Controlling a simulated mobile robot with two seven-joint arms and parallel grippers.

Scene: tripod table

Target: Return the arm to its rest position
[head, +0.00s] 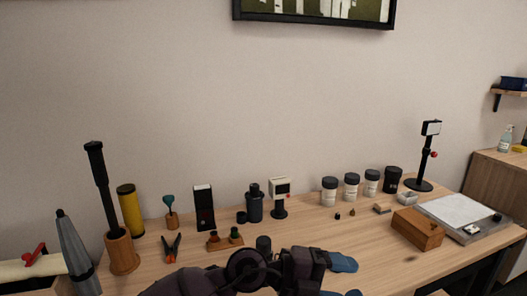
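One of my arms (215,280), dark and jointed, crosses the bottom of the head view from the left, over the front of the table (385,240). It looks like my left arm. Its dark blocky end (303,266) is at the bottom centre. No fingertips can be made out, so I cannot tell whether that gripper is open or shut, or holds anything. A blue piece (343,262) shows just right of this end, with more blue below at the frame edge; I cannot tell what it is. My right gripper is not in view.
Upright items line the table's back: a yellow cylinder (130,210), a black bottle (254,206), several lidded jars (329,191) and a black stand (426,160). A wooden box (417,228) and grey plate (460,212) lie right. Table between arm and box looks mostly clear.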

